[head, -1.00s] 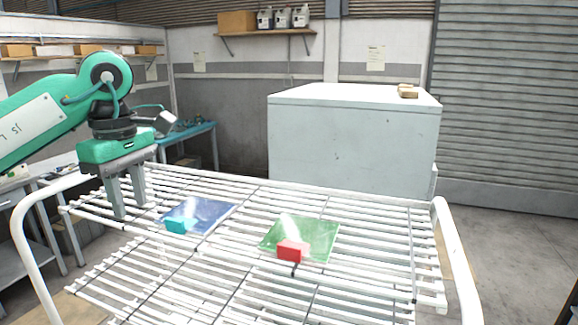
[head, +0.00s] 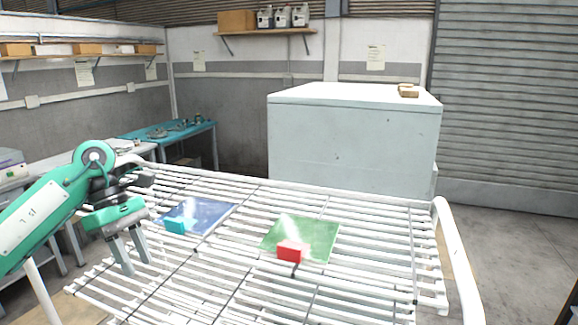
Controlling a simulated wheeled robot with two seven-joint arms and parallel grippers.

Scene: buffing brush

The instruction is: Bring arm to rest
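My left gripper (head: 143,267) hangs over the left part of the white wire rack (head: 376,262), fingers pointing down. A gap shows between its two fingers and nothing is between them, so it is open and empty. To its right, a cyan block (head: 175,227) rests at the near-left edge of a blue translucent sheet (head: 208,212). A red block (head: 290,251) rests at the near edge of a green translucent sheet (head: 315,236). The gripper is apart from both blocks. My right gripper is not in view.
A large pale box (head: 350,140) stands behind the rack. A teal workbench (head: 190,131) with small items stands at the back left. The white rail (head: 457,262) bounds the rack on the right. The right part of the rack top is clear.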

